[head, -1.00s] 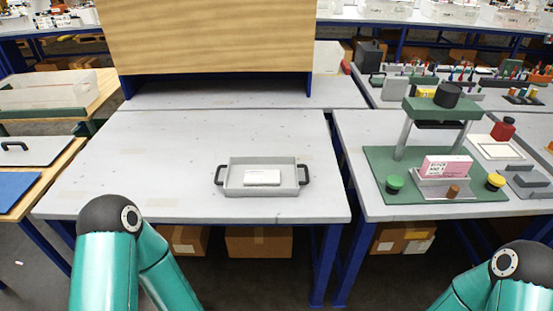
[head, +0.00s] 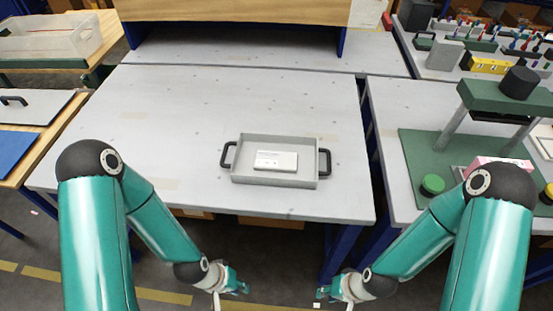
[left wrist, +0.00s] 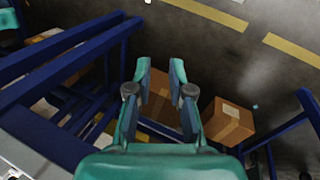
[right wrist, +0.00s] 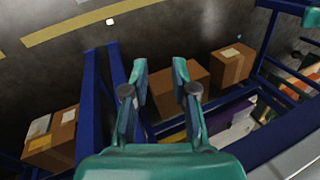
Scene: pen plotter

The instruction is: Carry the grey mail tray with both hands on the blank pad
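The grey mail tray (head: 248,181) sits flat on the grey table near its front edge, with a black handle at its left and right ends. A white block with small print (head: 276,161), perhaps the blank pad, lies inside the tray. My left gripper (head: 240,290) hangs in front of the table, below and apart from the tray; its fingers are spread and empty in the left wrist view (left wrist: 160,72). My right gripper (head: 324,293) is also in front of the table and apart from the tray; its fingers are spread and empty in the right wrist view (right wrist: 160,74).
The table (head: 170,120) is clear left of and behind the tray. A wooden panel on blue legs (head: 230,10) stands at the back. A green press stand (head: 500,100) is on the right table, past a gap. Cardboard boxes (left wrist: 228,122) lie under the table.

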